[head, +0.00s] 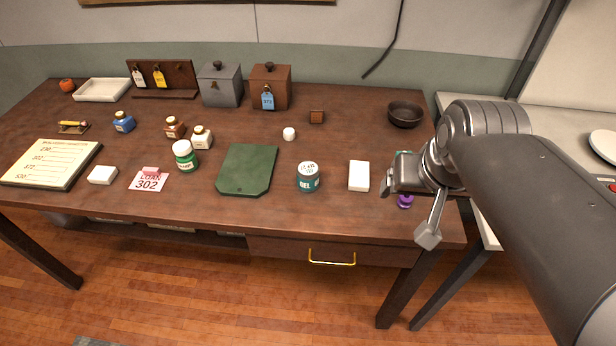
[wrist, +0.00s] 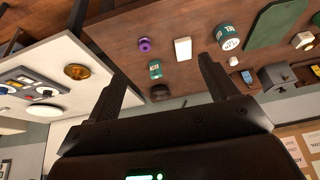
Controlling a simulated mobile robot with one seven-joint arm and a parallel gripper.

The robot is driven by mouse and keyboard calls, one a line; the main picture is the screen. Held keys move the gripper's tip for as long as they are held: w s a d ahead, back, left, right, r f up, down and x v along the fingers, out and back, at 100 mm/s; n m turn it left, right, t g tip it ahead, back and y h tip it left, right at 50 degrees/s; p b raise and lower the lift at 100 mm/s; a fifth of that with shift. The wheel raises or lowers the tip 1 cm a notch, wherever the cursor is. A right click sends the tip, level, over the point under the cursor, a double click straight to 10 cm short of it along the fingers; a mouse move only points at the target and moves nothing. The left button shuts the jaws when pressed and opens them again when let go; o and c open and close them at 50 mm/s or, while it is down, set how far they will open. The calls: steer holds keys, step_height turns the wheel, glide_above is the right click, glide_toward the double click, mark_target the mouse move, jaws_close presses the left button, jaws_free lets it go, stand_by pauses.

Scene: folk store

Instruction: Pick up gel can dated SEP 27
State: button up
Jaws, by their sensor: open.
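A teal gel can (head: 308,178) stands upright at the front middle of the dark table, its pale lid carrying small print I cannot read. It also shows in the wrist view (wrist: 226,34). A second, smaller-looking teal item (wrist: 155,69) is in the wrist view, with a pale label I cannot read; in the head view it is mostly hidden behind my gripper. My gripper (head: 407,212) is open and empty above the table's right end, right of the gel can and white box. Its fingers spread wide in the wrist view (wrist: 163,68).
A white box (head: 359,176) stands between the gel can and my gripper. A purple item (head: 405,201) is below the gripper, and a dark bowl (head: 405,114) is behind. A green mat (head: 247,169) lies left of the gel can; several bottles stand farther left.

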steer(key=w+a+g, duration=0.1)
steer(key=w+a, duration=0.3)
steer(key=w, duration=0.3)
steer(key=g, duration=0.4)
glide_toward(308, 177)
steer(key=w+f, duration=0.2)
steer(key=shift+w+a+f+m, duration=0.15)
steer(key=shift+w+m, duration=0.25)
steer(key=shift+a+f, duration=0.15)
steer(key=shift+f, duration=0.2)
step_height(308, 177, down, 10)
steer(key=shift+f, duration=0.25)
steer(key=shift+c, duration=0.6)
steer(key=c, duration=1)
steer(key=shift+w+r, duration=0.1)
